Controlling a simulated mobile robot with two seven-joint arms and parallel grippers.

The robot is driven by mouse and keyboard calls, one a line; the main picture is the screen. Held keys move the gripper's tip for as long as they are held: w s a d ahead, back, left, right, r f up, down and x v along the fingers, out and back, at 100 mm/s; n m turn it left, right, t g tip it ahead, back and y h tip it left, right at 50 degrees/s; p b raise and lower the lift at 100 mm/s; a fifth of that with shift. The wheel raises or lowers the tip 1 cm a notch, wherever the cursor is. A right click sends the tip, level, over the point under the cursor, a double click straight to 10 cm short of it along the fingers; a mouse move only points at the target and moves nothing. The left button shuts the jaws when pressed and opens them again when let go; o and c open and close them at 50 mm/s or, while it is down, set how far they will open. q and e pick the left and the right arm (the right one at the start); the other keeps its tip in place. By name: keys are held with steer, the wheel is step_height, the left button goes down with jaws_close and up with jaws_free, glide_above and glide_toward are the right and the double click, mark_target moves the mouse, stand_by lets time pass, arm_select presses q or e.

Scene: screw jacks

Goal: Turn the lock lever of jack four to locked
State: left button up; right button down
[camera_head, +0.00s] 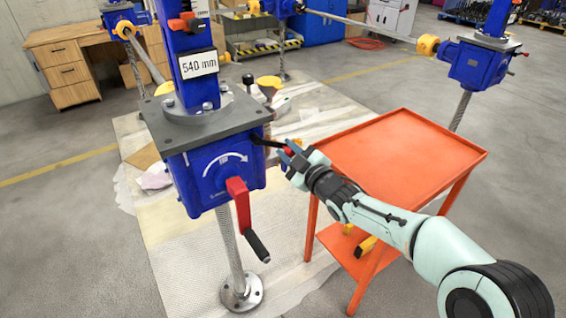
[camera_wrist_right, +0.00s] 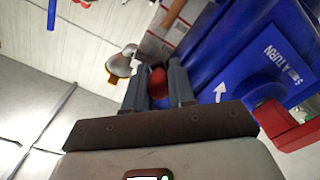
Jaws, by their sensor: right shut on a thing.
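The nearest jack has a blue gearbox (camera_head: 213,178) under a grey top plate, with a "540 mm" label above; no jack number is readable. Its lock lever (camera_head: 264,142) is a short dark rod sticking out from the right side of the gearbox just under the plate. My right gripper (camera_head: 291,152) is at the lever's outer end, shut on its red knob. In the right wrist view the red knob (camera_wrist_right: 158,84) sits between the two grey fingers, beside the blue gearbox (camera_wrist_right: 285,45). The rod is mostly hidden there. My left gripper is out of view.
A red crank arm (camera_head: 238,200) with a black handle hangs at the gearbox's front. An orange cart (camera_head: 400,150) stands close to the right, near my right forearm. Another blue jack (camera_head: 478,65) stands at the back right. A wooden desk (camera_head: 65,60) is at the back left.

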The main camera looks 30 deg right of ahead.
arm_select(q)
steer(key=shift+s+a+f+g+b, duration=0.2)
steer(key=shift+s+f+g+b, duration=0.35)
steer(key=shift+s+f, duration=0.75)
arm_select(e)
steer(key=shift+d+r+n, duration=0.2)
steer(key=shift+r+n, duration=0.65)
steer(key=shift+n, duration=0.15)
steer(key=shift+d+r+n, duration=0.25)
steer(key=shift+r+n, duration=0.6)
steer(key=shift+n, duration=0.15)
steer(key=shift+d+r+n, duration=0.2)
steer(key=shift+r+n, duration=0.65)
steer(key=shift+n, duration=0.15)
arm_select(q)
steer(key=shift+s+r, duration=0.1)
arm_select(e)
steer(key=shift+r, duration=0.1)
steer(key=c, duration=1)
jaws_free()
steer(key=shift+w, duration=0.1)
steer(key=shift+a+f, duration=0.1)
steer(key=shift+f, duration=0.1)
